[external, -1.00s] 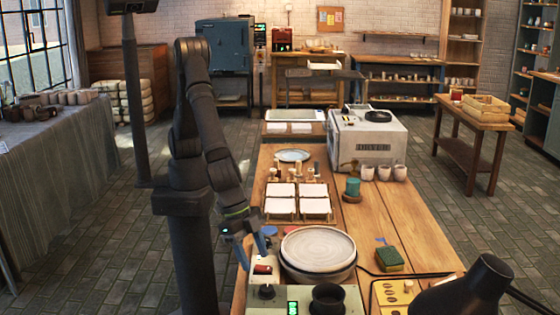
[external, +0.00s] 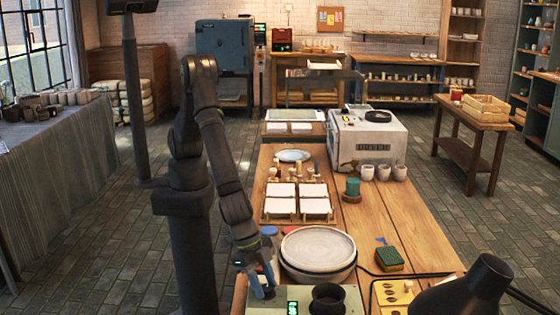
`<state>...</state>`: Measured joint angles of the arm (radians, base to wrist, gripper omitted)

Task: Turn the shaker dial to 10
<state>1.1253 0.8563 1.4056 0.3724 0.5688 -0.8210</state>
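The shaker (external: 340,303) is a pale green box at the bottom of the external view, with a black round cup holder (external: 328,298) on top. A green lit display (external: 293,307) sits on its front; its digits are too small to read. My gripper (external: 264,292) points down at the left part of the shaker, where the dark dial is. The fingers cover the dial, so its pointer is hidden. I cannot tell whether the fingers touch it or how far apart they are.
A stack of round plates (external: 318,246) stands just behind the shaker. A green and yellow sponge (external: 390,259) and a yellow panel (external: 388,292) lie to the right. A black lamp head (external: 480,285) blocks the bottom right. White square tiles (external: 281,190) lie farther back.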

